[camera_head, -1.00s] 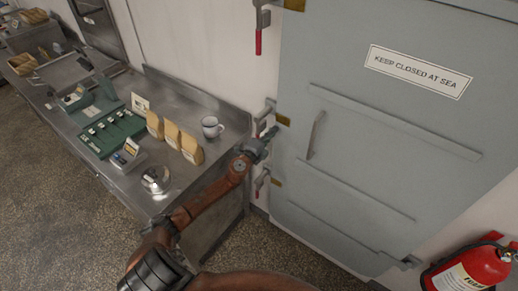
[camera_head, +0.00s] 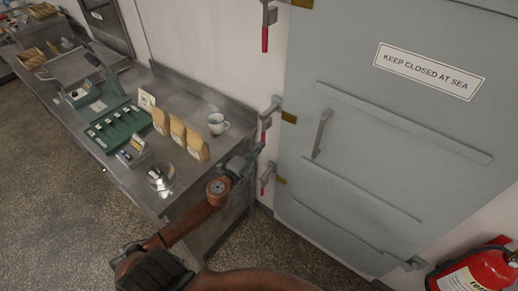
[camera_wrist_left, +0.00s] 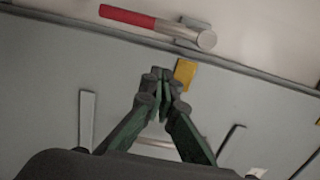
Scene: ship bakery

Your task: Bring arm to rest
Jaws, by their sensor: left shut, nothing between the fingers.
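My left gripper (camera_head: 252,156) is in the gap between the steel counter and the grey door, in front of the door's left edge. Its fingers are shut with nothing between them. In the left wrist view the closed green fingertips (camera_wrist_left: 160,78) point toward a red-handled latch (camera_wrist_left: 150,22) and a yellow plate (camera_wrist_left: 185,72) at the door's edge. They appear apart from the latch. My brown left arm (camera_head: 190,220) reaches up from the lower left. My right gripper is not in view.
The grey door (camera_head: 390,160) has a vertical handle (camera_head: 322,133). The steel counter (camera_head: 205,100) holds a mug (camera_head: 217,124), paper bags (camera_head: 178,130), a shiny round item (camera_head: 160,177) and a green tray (camera_head: 115,128). A fire extinguisher (camera_head: 478,272) hangs lower right. The floor (camera_head: 60,215) is clear.

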